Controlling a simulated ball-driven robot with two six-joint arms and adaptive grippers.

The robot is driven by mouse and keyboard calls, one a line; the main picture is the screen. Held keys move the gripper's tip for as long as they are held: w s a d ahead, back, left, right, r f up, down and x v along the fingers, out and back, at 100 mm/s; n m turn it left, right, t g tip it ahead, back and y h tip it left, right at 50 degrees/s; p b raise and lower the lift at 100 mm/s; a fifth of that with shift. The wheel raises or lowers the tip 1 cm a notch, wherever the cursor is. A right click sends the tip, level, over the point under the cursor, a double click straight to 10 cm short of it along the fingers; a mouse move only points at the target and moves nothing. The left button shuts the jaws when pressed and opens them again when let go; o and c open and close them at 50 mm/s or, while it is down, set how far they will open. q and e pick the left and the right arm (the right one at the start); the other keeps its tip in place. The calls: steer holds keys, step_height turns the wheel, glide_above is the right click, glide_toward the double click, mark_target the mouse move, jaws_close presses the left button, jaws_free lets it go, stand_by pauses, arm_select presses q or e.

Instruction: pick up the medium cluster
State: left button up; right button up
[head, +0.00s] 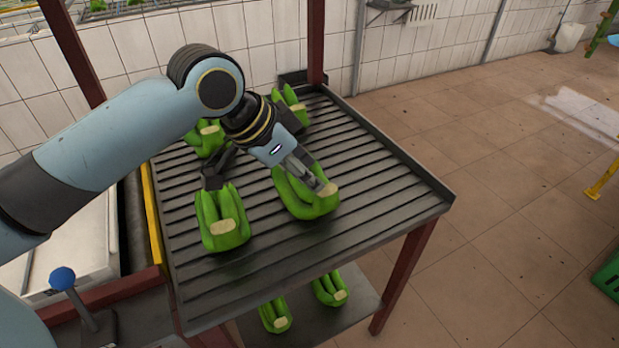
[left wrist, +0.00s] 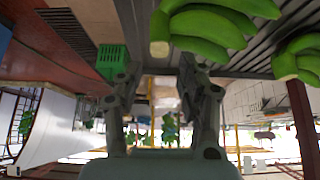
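Several green banana clusters lie on the slatted grey table (head: 400,192) in the head view. A smaller one (head: 222,222) is at front left and a larger one (head: 305,205) at front right; two more lie behind, at back left (head: 207,138) and back right (head: 291,104). I cannot tell for sure which is the medium cluster. My left gripper (head: 264,178) is spread open above the table, one finger by the front-left cluster, the other over the front-right one. Its open fingers (left wrist: 156,75) are empty in the left wrist view, with a cluster (left wrist: 205,28) beyond. My right gripper is out of view.
Two more clusters (head: 275,315) (head: 330,287) lie on a lower shelf (head: 352,310). Reddish posts (head: 408,268) hold up the table, which has a raised edge. A tiled wall stands behind. Open tiled floor (head: 480,220) lies to the right.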

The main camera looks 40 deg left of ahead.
mark_target(325, 190)
arm_select(q)
steer(key=x, duration=0.5)
steer(key=shift+d+f, duration=0.1)
steer(key=shift+f, duration=0.3)
steer(key=shift+c, duration=0.9)
jaws_close()
steer(key=shift+w, duration=0.1)
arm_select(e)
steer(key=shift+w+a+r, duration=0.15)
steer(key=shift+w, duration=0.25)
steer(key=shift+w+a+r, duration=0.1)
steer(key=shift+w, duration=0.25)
